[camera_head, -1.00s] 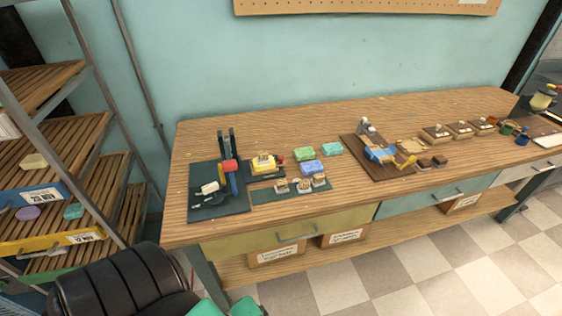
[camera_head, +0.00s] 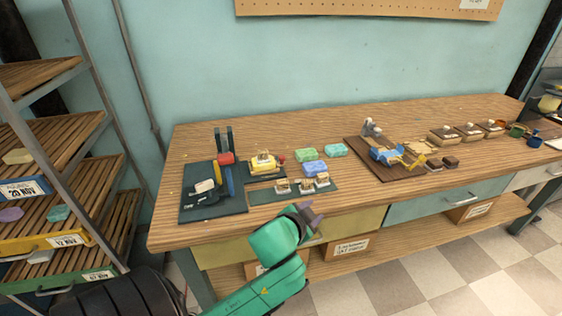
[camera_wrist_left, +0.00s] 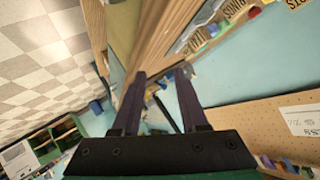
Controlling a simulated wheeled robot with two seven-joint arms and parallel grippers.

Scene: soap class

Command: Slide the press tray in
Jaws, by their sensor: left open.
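The press (camera_head: 224,160) stands at the left end of the workbench on a dark green base plate, with dark uprights, a red block and a blue part. Just to its right is a small dark tray (camera_head: 268,173) with a yellow block (camera_head: 263,163) on it; this looks like the press tray. My left gripper (camera_head: 312,219) is in front of the bench's front edge, below and right of the tray and apart from it. In the left wrist view its two dark fingers (camera_wrist_left: 160,76) are spread with nothing between them. My right gripper is out of view.
Small stamps (camera_head: 308,184) lie on a green mat in front of the tray. Green and blue soap bars (camera_head: 314,168) sit to the right. A brown board (camera_head: 362,150) with tools is farther right. A shelf rack (camera_head: 60,170) stands at the left.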

